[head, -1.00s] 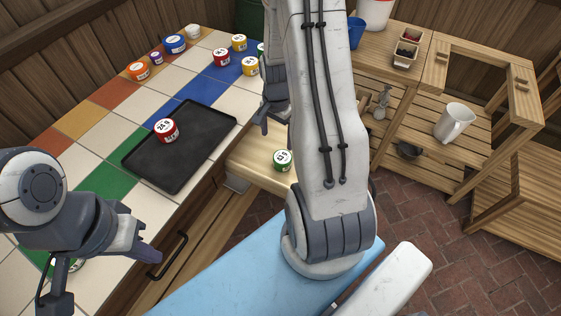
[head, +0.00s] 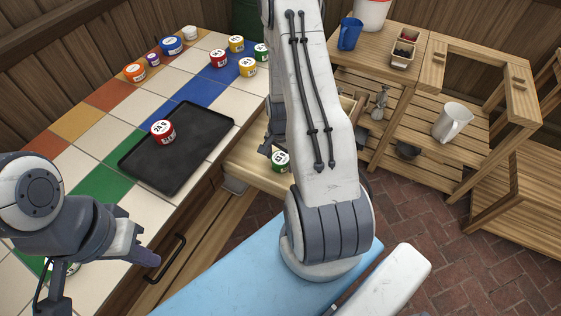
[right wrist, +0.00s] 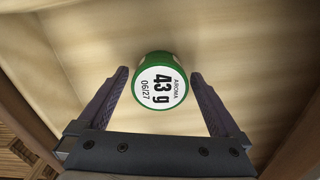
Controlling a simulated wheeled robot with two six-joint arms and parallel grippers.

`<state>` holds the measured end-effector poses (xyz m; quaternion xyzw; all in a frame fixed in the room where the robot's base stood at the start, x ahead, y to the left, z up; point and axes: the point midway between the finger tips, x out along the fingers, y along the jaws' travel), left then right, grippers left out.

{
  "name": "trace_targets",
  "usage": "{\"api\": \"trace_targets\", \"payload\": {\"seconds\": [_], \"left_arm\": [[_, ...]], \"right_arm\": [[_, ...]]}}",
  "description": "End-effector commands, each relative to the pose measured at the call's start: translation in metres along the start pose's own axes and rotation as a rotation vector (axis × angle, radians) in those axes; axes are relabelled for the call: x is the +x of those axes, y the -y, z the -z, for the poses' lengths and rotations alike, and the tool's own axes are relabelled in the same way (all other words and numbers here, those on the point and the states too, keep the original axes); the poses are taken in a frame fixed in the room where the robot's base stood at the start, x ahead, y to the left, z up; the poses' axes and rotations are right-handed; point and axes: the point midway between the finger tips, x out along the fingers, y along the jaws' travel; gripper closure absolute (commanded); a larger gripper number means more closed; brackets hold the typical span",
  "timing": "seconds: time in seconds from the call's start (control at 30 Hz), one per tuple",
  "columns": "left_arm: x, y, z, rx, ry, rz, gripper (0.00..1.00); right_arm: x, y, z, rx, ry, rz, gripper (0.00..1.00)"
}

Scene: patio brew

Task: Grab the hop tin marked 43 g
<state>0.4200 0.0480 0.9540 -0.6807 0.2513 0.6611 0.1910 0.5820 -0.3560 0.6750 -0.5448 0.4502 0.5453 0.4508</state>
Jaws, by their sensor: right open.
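The hop tin marked 43 g (right wrist: 159,84) is green with a white lid and stands on the pale wooden drawer floor (right wrist: 225,50). In the head view the same tin (head: 281,161) shows in the open drawer, partly hidden by my right arm. My right gripper (right wrist: 160,85) is open, with one finger on each side of the tin's near part and a gap to both fingers. In the head view it is mostly hidden behind my right arm. My left gripper (head: 108,272) hangs over the left end of the tiled counter; its jaws are not clear.
A black tray (head: 190,155) with a red tin (head: 162,132) lies on the tiled counter (head: 75,150). Several coloured tins stand at the back. Drawer walls surround the green tin.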

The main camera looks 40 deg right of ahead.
Motion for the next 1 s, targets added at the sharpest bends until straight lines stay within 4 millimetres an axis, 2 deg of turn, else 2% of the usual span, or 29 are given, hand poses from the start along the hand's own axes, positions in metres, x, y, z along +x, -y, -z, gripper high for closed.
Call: {"api": "trace_targets", "payload": {"seconds": [0.17,0.2,0.37,0.63,0.77,0.87,1.0], "left_arm": [[0.0,0.0,0.0,0.0,0.0,0.0,1.0],[0.0,0.0,0.0,0.0,0.0,0.0,1.0],[0.0,0.0,0.0,0.0,0.0,0.0,1.0],[0.0,0.0,0.0,0.0,0.0,0.0,1.0],[-0.001,0.0,0.0,0.0,0.0,0.0,1.0],[-0.001,0.0,0.0,0.0,0.0,0.0,1.0],[-0.003,0.0,0.0,0.0,0.0,0.0,1.0]], "right_arm": [[0.0,0.0,0.0,0.0,0.0,0.001,0.0],[0.0,0.0,0.0,0.0,0.0,0.001,0.15],[-0.001,0.0,0.0,0.0,-0.001,0.001,0.77],[-0.002,0.0,0.001,-0.001,-0.001,0.001,0.79],[-0.008,0.001,0.001,-0.001,-0.002,0.002,0.79],[-0.02,0.001,0.001,-0.001,-0.003,0.003,0.79],[-0.047,0.001,0.002,-0.001,-0.005,0.005,0.79]]}}
